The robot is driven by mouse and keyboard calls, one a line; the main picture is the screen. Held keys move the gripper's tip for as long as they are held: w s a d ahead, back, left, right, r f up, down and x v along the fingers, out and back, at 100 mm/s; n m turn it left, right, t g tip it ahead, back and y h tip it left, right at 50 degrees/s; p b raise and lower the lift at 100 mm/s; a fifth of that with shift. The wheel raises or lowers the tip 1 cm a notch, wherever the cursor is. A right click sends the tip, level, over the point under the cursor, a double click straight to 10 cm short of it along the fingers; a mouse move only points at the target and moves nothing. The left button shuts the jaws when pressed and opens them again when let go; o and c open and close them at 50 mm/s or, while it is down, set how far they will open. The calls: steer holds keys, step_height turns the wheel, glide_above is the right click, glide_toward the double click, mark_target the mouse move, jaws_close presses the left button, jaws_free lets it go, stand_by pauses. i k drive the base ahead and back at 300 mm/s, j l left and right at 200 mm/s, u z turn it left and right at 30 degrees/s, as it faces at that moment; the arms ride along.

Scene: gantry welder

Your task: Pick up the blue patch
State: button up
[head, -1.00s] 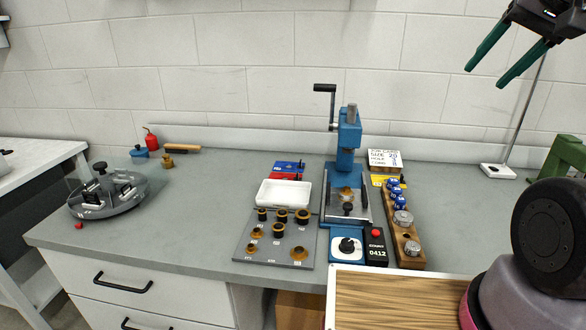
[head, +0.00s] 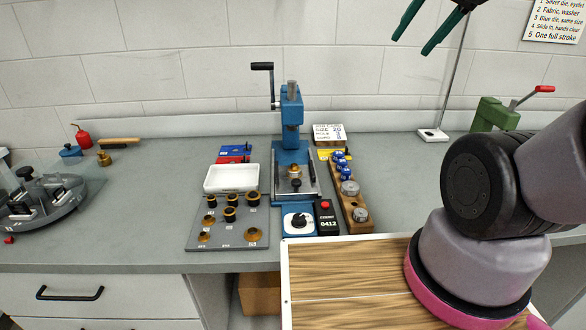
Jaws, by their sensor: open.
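A flat blue patch (head: 236,150) lies on the grey bench, behind a red patch (head: 231,160) and the white tray (head: 231,178). A small dark thing stands at its right end; I cannot tell what it is. My gripper (head: 412,45) shows at the top of the head view with two green fingers apart and nothing between them. It is high above the bench, well to the right of the blue patch. Its upper part is cut off by the frame.
A blue hand press (head: 291,110) stands just right of the patches. A grey board (head: 230,226) with several dies lies in front of the tray. A wooden die rack (head: 349,205) is right of the press. Bare bench (head: 160,180) lies left of the tray.

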mark_target(225, 149)
steer(key=j+u, duration=0.25)
steer(key=j, duration=0.55)
steer(key=j+u, duration=0.3)
steer(key=j, duration=0.5)
